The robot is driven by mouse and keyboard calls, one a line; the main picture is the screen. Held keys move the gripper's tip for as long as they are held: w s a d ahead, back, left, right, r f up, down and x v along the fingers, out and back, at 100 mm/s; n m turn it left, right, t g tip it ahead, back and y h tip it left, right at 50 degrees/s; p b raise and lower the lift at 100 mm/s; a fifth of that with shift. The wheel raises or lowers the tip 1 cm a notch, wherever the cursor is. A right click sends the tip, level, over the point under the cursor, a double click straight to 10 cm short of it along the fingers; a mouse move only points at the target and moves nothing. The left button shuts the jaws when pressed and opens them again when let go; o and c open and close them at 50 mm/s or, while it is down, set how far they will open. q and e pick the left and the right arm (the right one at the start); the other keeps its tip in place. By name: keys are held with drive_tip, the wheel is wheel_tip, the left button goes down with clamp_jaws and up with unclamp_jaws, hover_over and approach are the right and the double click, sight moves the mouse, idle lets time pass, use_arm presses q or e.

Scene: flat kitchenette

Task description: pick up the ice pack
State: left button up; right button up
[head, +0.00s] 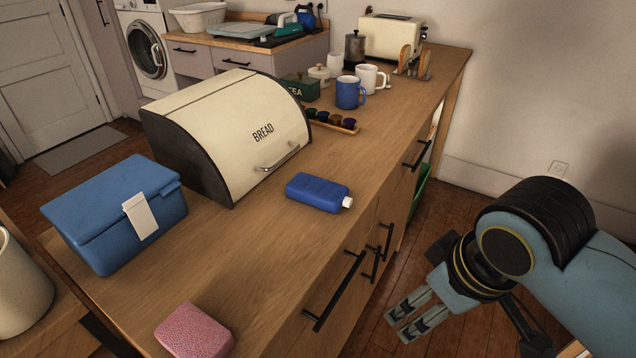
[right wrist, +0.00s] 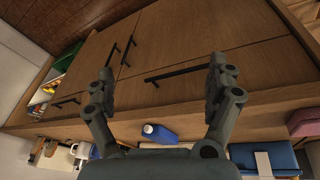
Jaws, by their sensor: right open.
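The ice pack (head: 317,192) is a blue, flat block with a white cap at its right end. It lies on the wooden counter in front of the bread box, close to the front edge. It also shows in the right wrist view (right wrist: 160,133), low between the fingers and beyond them. My right gripper (head: 408,318) is open and empty, out in front of the counter's drawers, to the right of and apart from the ice pack. Its two spread fingers show in the right wrist view (right wrist: 163,85). My left gripper is not in view.
The cream bread box (head: 215,110) stands behind the ice pack. A blue lunch box (head: 105,225) and a pink sponge-like block (head: 194,331) are to the left. Mugs, including a blue one (head: 349,93), stand farther back. Black handles (head: 333,291) stick out from the counter front.

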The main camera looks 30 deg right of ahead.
drive_tip(key=w+r+n, duration=0.1)
drive_tip(key=w, duration=0.6)
drive_tip(key=w+r+n+g, duration=0.1)
drive_tip(key=w+r, duration=0.1)
drive_tip(key=w, duration=0.6)
drive_tip(key=w+r+n+g, duration=0.1)
drive_tip(key=w, duration=0.7)
drive_tip(key=shift+w+a+r+n+y+p, duration=0.15)
drive_tip(key=shift+w+a+n+y+p, duration=0.15)
drive_tip(key=shift+a+n, duration=0.1)
drive_tip(key=w+a+r+n+g, duration=0.1)
drive_tip(key=w+r+n, duration=0.1)
drive_tip(key=w+r, duration=0.35)
hover_over(317, 186)
wheel_tip(317, 186, down, 5)
drive_tip(key=shift+a+f, duration=0.15)
drive_tip(key=f, duration=0.5)
drive_tip(key=shift+d+f, duration=0.2)
drive_tip(key=shift+f, duration=0.15)
drive_tip(key=shift+c, duration=0.4)
drive_tip(key=c, duration=1.6)
